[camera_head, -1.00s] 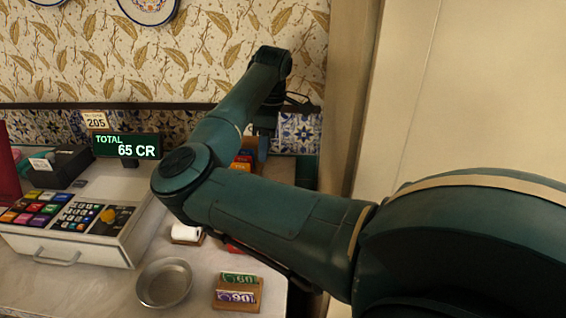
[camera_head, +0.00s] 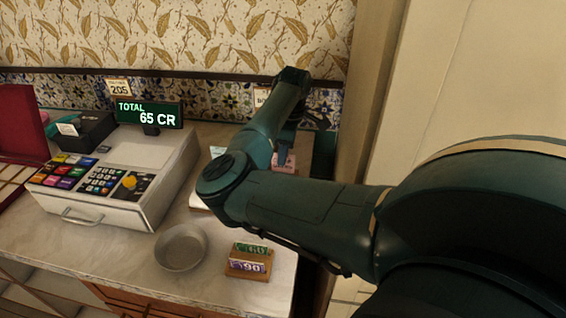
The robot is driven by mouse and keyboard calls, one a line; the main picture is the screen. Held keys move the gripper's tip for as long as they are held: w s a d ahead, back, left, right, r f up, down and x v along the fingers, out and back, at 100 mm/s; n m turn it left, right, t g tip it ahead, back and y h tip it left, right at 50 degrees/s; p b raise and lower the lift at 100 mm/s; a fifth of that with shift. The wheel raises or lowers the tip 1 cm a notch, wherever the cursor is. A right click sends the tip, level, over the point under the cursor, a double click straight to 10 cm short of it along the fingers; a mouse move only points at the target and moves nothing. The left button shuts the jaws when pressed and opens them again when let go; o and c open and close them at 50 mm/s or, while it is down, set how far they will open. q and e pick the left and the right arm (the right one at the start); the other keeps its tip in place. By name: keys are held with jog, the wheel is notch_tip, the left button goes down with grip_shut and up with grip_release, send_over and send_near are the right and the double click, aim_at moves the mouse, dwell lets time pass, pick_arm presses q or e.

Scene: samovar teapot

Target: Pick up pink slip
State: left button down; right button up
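A pink slip (camera_head: 286,163) shows as a small pink patch behind my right forearm, at the right end of the counter. Most of it is hidden by the arm. My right arm reaches in from the right and bends downward at the wrist. My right gripper (camera_head: 284,142) points down just above the pink slip. It is dark and small, so I cannot tell whether its fingers are open or shut, or whether it touches the slip. My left gripper is not in view.
A cash register (camera_head: 122,180) with a green-lit total display (camera_head: 150,113) stands left of my arm. A wall closes the back; the counter edge lies in front.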

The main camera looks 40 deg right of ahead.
notch_tip(320, 180, down, 3)
jog(key=shift+w+a+f, duration=0.1)
jog(key=shift+w, duration=0.05)
jog(key=shift+c, duration=0.2)
grip_shut()
